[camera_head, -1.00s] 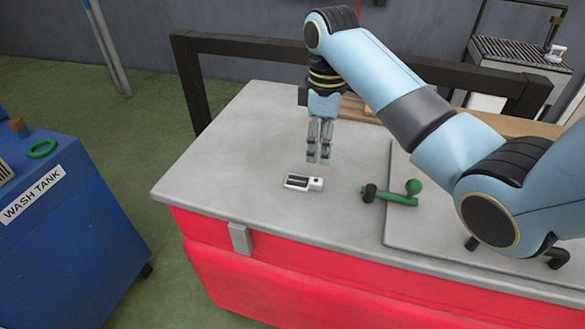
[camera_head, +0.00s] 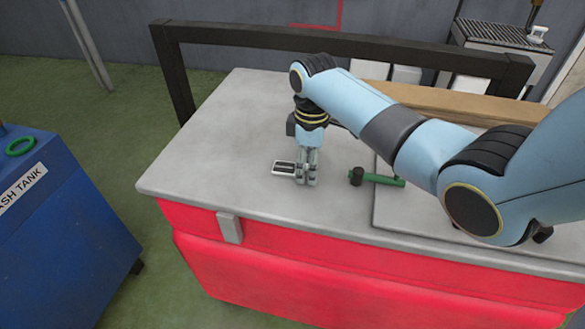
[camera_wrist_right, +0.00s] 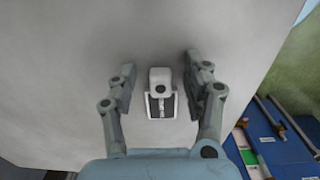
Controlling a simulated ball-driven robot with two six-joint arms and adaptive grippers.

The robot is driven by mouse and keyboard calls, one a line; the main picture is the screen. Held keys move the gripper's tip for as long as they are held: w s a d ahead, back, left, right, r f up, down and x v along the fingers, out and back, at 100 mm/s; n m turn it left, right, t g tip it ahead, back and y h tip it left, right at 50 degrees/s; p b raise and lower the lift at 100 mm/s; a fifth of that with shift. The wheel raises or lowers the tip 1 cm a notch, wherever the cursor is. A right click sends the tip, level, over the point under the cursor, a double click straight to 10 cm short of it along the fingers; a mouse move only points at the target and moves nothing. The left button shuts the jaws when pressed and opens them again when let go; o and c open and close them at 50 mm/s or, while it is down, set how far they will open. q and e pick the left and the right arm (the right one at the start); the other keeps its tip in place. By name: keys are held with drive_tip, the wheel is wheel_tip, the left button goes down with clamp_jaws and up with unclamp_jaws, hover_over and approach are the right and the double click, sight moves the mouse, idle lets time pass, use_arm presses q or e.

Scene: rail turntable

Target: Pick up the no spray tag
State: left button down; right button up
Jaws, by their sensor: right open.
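The no spray tag (camera_head: 284,168) is a small white piece with a dark-framed label, lying on the grey top of the red bench. In the right wrist view the tag (camera_wrist_right: 160,93) lies between my open fingers, with a dark hole at its narrower end. My right gripper (camera_head: 307,182) points down over the tag and hides its right end in the head view. In the wrist view the right gripper (camera_wrist_right: 160,85) is open, with a gap on both sides of the tag. I cannot tell the exact fingertip height. My left gripper is not in view.
A green handled tool (camera_head: 382,179) lies just right of the gripper. The grey bench top (camera_head: 220,150) is clear to the left. A dark rail (camera_head: 240,36) runs behind it. A blue wash tank (camera_head: 70,215) stands at left.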

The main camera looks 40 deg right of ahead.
drive_tip(key=c, duration=0.9)
drive_tip(key=shift+r, duration=0.15)
